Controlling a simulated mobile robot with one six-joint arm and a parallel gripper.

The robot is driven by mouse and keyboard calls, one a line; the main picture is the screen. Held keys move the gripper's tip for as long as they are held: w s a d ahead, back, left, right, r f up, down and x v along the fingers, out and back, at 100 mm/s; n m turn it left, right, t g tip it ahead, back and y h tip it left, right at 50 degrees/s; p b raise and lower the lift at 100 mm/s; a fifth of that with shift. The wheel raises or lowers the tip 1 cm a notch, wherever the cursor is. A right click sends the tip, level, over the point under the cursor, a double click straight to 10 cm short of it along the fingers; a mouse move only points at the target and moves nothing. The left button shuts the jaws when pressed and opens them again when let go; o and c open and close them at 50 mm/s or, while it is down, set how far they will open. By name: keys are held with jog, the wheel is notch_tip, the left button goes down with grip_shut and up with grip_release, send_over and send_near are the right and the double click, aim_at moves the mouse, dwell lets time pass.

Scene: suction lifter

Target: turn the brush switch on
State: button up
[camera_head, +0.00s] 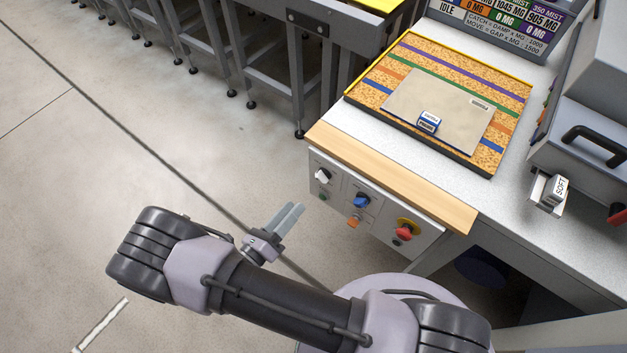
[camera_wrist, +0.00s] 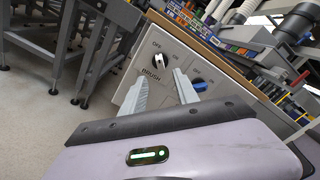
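The brush switch is a white rotary knob (camera_head: 322,175) at the upper left of the grey control panel (camera_head: 338,198) on the front of the workbench. In the wrist view the knob (camera_wrist: 160,60) has an OFF label above left, an ON label to its right and BRUSH below. I cannot clearly tell which way its handle points. My gripper (camera_head: 294,210) is to the left of the panel, apart from it. In the wrist view my gripper (camera_wrist: 160,78) has its fingers spread and empty, with the knob framed just beyond the tips.
A blue knob (camera_head: 361,201), an orange button (camera_head: 354,222) and a red emergency button on yellow (camera_head: 405,230) share the panel. A wooden edge (camera_head: 390,178) overhangs above. A cork-like board (camera_head: 450,70) lies on the bench.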

aim_at(318, 180)
jog(key=b+x, duration=0.1)
jog(key=x, duration=0.9)
jog(key=shift+d, duration=0.1)
grip_shut()
